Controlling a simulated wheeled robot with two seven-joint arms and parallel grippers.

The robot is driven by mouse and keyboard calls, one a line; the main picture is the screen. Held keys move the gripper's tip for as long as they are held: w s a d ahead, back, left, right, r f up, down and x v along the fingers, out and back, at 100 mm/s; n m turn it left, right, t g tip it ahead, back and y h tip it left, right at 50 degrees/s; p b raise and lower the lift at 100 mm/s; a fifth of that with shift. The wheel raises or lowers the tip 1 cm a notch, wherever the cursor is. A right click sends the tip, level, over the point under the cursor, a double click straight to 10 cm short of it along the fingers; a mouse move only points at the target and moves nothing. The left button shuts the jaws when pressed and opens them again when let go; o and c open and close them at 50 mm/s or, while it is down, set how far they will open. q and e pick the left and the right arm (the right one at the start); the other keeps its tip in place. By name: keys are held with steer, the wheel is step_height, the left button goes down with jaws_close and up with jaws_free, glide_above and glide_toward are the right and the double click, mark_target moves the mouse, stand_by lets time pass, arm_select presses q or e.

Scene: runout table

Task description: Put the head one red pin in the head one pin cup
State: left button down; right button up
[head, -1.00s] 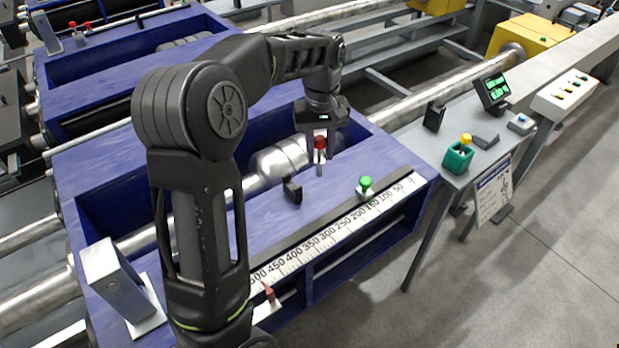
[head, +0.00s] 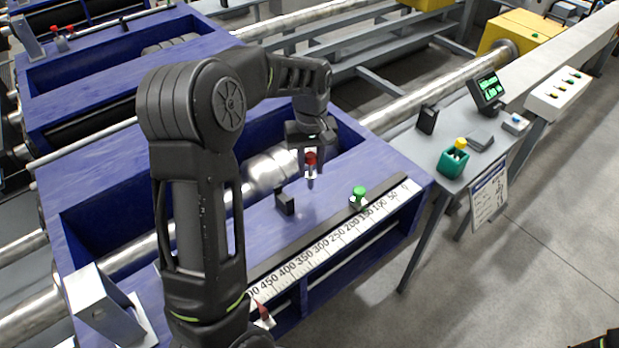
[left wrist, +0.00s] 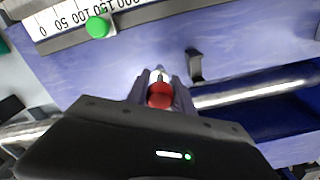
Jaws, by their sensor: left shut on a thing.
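My left gripper (head: 310,168) is shut on a red-topped pin (head: 310,158) and holds it upright above the blue table (head: 240,228). In the left wrist view, the pin's red head (left wrist: 160,95) shows between the fingers.
A green pin (head: 359,192) stands at the scale (head: 340,238), and another red piece (head: 263,312) is at the scale's left end. A black block (head: 285,203) stands on the blue table. A black box (head: 427,119), display (head: 488,91) and grey pad (head: 480,140) are near the cup.

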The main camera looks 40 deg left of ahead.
mark_target(311, 175)
arm_select(q)
steer(key=shift+f, duration=0.3)
step_height(311, 175, down, 4)
steer(key=shift+r+p, duration=0.25)
steer(key=shift+p, duration=0.15)
steer(key=shift+f, duration=0.1)
steer(key=shift+f, duration=0.1)
steer(key=c, duration=1.1)
jaws_free()
